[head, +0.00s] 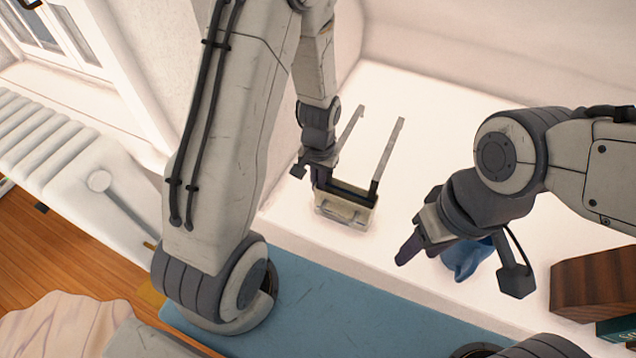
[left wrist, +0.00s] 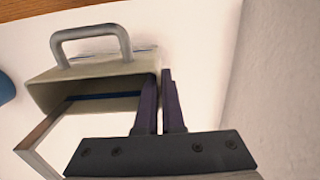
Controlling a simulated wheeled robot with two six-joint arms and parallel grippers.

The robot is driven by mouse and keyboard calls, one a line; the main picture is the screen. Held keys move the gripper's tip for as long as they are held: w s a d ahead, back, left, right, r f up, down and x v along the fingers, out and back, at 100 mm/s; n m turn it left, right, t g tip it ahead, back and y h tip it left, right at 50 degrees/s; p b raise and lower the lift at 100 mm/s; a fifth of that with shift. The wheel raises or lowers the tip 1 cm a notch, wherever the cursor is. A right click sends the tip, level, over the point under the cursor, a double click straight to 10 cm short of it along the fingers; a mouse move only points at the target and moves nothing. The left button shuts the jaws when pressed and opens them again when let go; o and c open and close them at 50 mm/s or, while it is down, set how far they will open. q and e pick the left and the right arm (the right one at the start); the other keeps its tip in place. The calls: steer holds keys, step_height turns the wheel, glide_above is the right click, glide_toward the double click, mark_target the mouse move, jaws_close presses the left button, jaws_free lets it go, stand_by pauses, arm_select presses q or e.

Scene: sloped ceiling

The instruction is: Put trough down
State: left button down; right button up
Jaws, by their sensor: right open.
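The trough (head: 346,213) is a small beige box with a grey handle and two long thin side rails, low over the white surface (head: 425,130) in the middle of the head view. I cannot tell whether it touches the surface. It also shows in the left wrist view (left wrist: 92,75), handle at the far side. My left gripper (head: 322,178) is at its left side; in the left wrist view its dark fingers (left wrist: 161,105) are close together around the trough's side edge. My right gripper (head: 418,243) is open and empty, to the right of the trough and apart from it.
A blue object (head: 468,260) lies behind my right gripper. A dark wooden block (head: 590,285) and a green box (head: 616,329) stand at the right edge. A blue mat (head: 330,310) lies in front. The white surface behind the trough is clear up to the wall.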

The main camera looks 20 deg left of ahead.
arm_select(q)
steer(key=shift+f, duration=0.15)
steer(key=c, duration=1)
jaws_free()
steer(key=shift+c, duration=0.2)
step_height(320, 180, up, 12)
steer(key=p, duration=0.4)
steer(key=s+d+r+m, duration=0.3)
steer(key=s+d+r, duration=0.3)
steer(key=s, duration=0.2)
steer(key=s+d+r+m+h, duration=0.1)
steer(key=s+d+r+m, duration=0.3)
steer(key=s, duration=0.5)
steer(key=d+r, duration=0.2)
steer(key=d, duration=0.1)
steer(key=shift+d, duration=0.25)
steer(key=shift+s+r, duration=0.1)
